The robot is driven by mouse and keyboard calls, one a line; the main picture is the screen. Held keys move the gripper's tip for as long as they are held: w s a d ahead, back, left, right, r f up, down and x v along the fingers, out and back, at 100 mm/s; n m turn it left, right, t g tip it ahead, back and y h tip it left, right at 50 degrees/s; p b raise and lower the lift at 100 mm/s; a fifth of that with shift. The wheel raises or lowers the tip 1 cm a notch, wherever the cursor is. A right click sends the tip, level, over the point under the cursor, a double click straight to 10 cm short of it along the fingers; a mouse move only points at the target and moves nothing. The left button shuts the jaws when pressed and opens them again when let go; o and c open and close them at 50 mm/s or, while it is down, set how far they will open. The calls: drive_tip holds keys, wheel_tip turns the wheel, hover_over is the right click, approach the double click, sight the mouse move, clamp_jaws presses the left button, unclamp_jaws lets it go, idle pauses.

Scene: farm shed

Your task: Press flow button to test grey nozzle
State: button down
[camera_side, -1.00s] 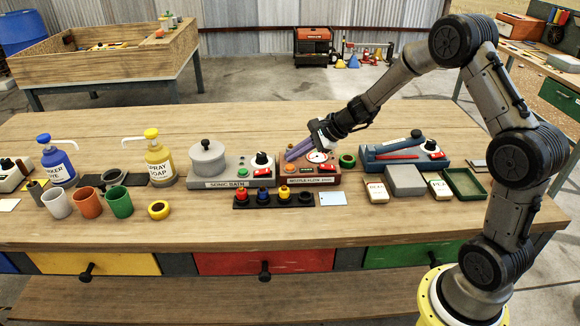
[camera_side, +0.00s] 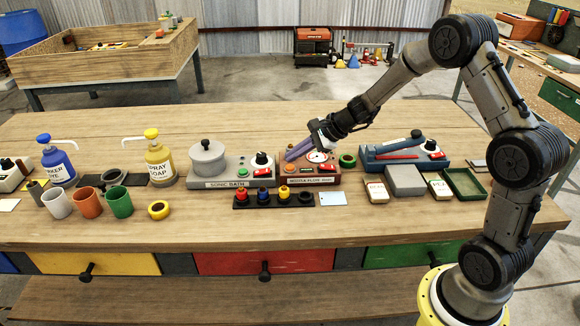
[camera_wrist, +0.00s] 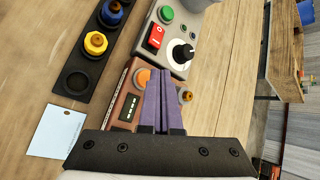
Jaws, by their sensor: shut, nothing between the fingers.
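The flow test unit (camera_side: 322,180) is a reddish-brown box on the bench with a round gauge (camera_side: 317,156), a red switch (camera_side: 327,167) and an orange button (camera_side: 289,168). In the wrist view, the orange button (camera_wrist: 143,77) shows just left of my fingertips, partly covered by them. My gripper (camera_side: 290,156) has purple fingers, shut and empty, slanting down over the unit; the fingers also show in the wrist view (camera_wrist: 160,75). I cannot tell whether they touch the button. I cannot make out a grey nozzle; my fingers hide part of the unit.
A black rack (camera_side: 270,200) with coloured nozzles stands in front, with a dark empty-looking place at one end. The sonic bath (camera_side: 222,172) is on the left. The bench front is clear.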

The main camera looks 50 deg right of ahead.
sight(295, 169)
drive_tip(key=shift+f, duration=0.25)
drive_tip(key=shift+f, duration=0.2)
drive_tip(key=shift+f, duration=0.5)
idle(0.8)
drive_tip(key=shift+r, duration=0.95)
drive_tip(key=shift+r, duration=2.5)
